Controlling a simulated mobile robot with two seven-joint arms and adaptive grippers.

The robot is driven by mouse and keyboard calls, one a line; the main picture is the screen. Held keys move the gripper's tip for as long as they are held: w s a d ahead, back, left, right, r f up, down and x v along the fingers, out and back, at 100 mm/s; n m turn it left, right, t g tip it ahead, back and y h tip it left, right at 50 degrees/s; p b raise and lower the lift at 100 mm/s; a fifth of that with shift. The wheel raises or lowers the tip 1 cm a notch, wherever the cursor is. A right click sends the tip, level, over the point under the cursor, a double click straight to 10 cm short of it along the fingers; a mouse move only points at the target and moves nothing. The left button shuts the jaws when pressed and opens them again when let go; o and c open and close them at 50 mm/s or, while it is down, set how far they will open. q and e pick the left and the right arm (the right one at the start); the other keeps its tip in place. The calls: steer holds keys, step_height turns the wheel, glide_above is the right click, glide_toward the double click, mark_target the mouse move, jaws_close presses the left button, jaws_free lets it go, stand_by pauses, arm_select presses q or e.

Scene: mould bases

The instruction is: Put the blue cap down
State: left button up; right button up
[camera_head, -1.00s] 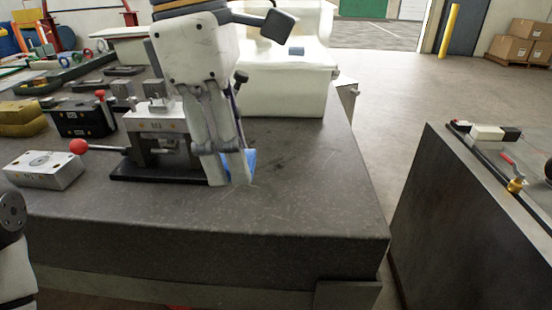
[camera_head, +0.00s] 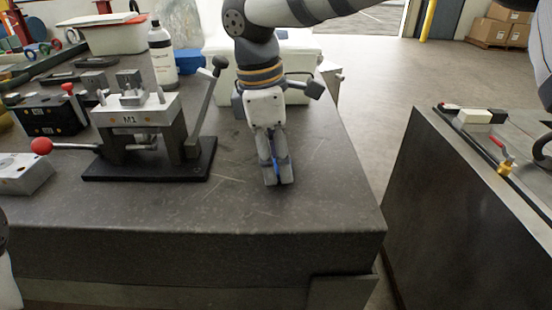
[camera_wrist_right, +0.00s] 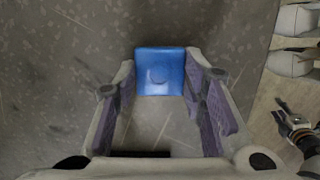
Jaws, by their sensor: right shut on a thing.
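My right gripper (camera_head: 279,180) points down over the bare right part of the dark stone table, to the right of the mould base marked M1 (camera_head: 131,119). It is shut on the blue cap (camera_wrist_right: 160,71), which sits between the two fingertips in the right wrist view. In the head view the fingers hide nearly all of the cap, leaving a thin blue sliver. I cannot tell whether the cap touches the table top (camera_head: 225,210).
A white bottle (camera_head: 162,55) and a pale bin (camera_head: 222,67) stand behind. A second bench (camera_head: 440,190) is at right. The table's front right is clear.

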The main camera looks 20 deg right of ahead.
steer(key=shift+f, duration=0.15)
steer(key=shift+f, duration=0.1)
steer(key=o, duration=1.1)
steer(key=r, duration=0.4)
steer(key=a+r, duration=0.1)
steer(key=r, duration=0.3)
steer(key=a+r, duration=0.1)
steer(key=r, duration=0.3)
steer(key=shift+w, duration=0.15)
